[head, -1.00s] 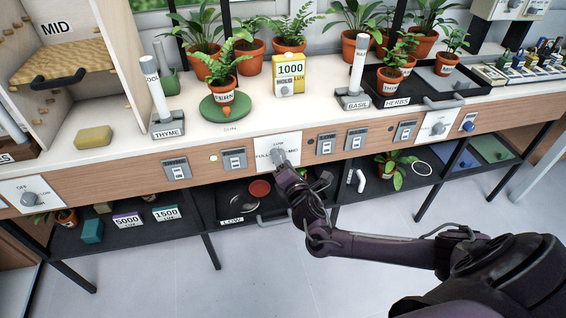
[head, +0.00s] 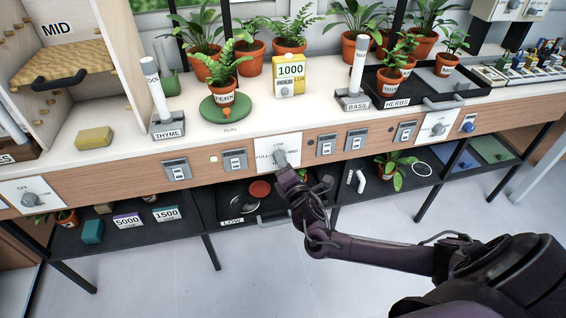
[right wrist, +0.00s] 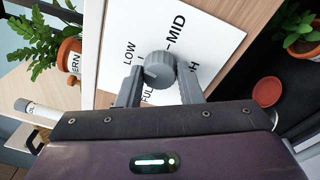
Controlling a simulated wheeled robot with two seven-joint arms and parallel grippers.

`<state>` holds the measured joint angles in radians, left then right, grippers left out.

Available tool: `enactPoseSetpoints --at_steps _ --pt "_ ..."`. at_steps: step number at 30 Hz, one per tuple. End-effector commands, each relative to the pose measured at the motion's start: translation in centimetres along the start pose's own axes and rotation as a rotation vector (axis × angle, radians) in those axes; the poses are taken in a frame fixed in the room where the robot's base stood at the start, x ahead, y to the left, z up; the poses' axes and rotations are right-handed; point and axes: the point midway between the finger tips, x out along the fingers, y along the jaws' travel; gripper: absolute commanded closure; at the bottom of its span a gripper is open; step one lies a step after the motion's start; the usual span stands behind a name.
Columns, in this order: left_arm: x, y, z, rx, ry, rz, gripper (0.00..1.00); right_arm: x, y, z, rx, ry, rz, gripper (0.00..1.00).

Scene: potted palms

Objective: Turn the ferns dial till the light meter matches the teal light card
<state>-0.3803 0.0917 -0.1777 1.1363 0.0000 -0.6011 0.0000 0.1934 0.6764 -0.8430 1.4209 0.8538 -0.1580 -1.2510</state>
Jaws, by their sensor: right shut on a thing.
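The ferns dial (head: 280,157) is a grey knob on a white plate in the wooden front rail, below the fern pot (head: 226,98). My right gripper (head: 283,164) is shut on it. In the right wrist view the fingers (right wrist: 160,84) hold the knob (right wrist: 158,66) from both sides. LOW, MID and FULL show around it; another word is partly hidden by a finger. I cannot tell its exact setting. The yellow light meter (head: 289,76) on the bench reads 1000 LUX. The teal card (head: 166,214) on the lower shelf reads 1500. My left gripper is out of view.
A purple 5000 card (head: 128,220) and a teal block (head: 91,231) are near the teal card. Grey switches (head: 235,159) flank the dial plate. Potted plants and the black herbs tray (head: 425,98) stand on the bench. The floor in front is clear.

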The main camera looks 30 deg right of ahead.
Motion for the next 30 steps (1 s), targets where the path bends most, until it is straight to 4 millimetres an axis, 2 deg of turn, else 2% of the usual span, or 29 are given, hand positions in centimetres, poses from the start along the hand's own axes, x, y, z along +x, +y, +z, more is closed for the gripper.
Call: enactPoseSetpoints --at_steps 30 --pt "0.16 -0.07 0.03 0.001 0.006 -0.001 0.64 -0.05 -0.32 -0.33 0.944 -0.052 0.071 0.90"
